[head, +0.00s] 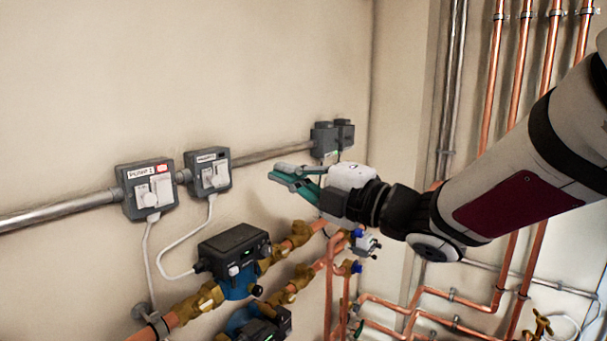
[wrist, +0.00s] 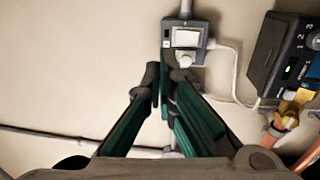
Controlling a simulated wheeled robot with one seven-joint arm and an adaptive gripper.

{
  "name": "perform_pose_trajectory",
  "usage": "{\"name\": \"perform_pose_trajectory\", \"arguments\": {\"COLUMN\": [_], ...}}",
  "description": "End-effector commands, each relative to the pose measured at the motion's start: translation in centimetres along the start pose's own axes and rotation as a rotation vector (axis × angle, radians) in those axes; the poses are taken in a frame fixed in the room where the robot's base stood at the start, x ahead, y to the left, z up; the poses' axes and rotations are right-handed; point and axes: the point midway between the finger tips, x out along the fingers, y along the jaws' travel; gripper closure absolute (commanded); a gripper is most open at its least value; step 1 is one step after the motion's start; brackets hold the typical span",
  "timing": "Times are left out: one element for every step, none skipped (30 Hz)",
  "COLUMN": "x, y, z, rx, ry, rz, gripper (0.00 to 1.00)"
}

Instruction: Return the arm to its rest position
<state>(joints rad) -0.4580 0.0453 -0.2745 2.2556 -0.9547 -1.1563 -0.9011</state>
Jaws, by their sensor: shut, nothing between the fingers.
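My gripper (head: 272,175) is at the middle of the head view, on the end of my arm, which reaches in from the right. Its green and grey fingers point left toward the wall. In the wrist view the fingertips (wrist: 160,85) are together, with nothing between them. The gripper is held in the air above the copper pipework. In the wrist view a grey switch box (wrist: 187,40) lies beyond the fingertips; I cannot tell the exact gap.
Two switch boxes, one labelled as a pump's (head: 148,190) and another (head: 208,174), sit on a wall conduit. A black pump controller (head: 234,251) and brass valves (head: 200,301) are below my gripper. Vertical copper pipes (head: 517,65) stand behind my arm. The upper left wall is bare.

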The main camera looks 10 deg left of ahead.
Motion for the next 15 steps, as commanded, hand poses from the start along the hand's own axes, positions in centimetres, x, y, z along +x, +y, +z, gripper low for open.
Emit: {"name": "perform_pose_trajectory", "arguments": {"x": [0.0, 0.0, 0.0, 0.0, 0.0, 0.0, -0.1, -0.2, -0.5, -0.8, -1.3, -2.0, -2.7, -3.6, -4.9], "y": [0.0, 0.0, 0.0, 0.0, 0.0, 0.0, 0.1, 0.2, 0.3, 0.5, 0.7, 0.9, 1.1, 1.2, 1.4], "z": [0.0, 0.0, 0.0, 0.0, 0.0, 0.1, 0.2, 0.5, 1.0, 1.6, 2.3, 3.3, 4.2, 5.2, 6.4], "rx": [0.000, 0.000, 0.000, 0.000, 0.000, 0.002, 0.005, 0.010, 0.023, 0.038, 0.055, 0.088, 0.118, 0.151, 0.202], "ry": [0.000, 0.000, 0.000, 0.000, 0.000, -0.005, -0.012, -0.025, -0.052, -0.082, -0.117, -0.175, -0.226, -0.281, -0.359], "rz": [0.000, 0.000, 0.000, 0.000, 0.000, -0.001, -0.003, -0.005, -0.012, -0.017, -0.024, -0.035, -0.044, -0.053, -0.064], "gripper": [1.00, 1.00, 1.00, 1.00, 1.00, 1.00, 1.00, 1.00, 1.00, 1.00, 1.00, 1.00, 1.00, 1.00, 1.00]}}
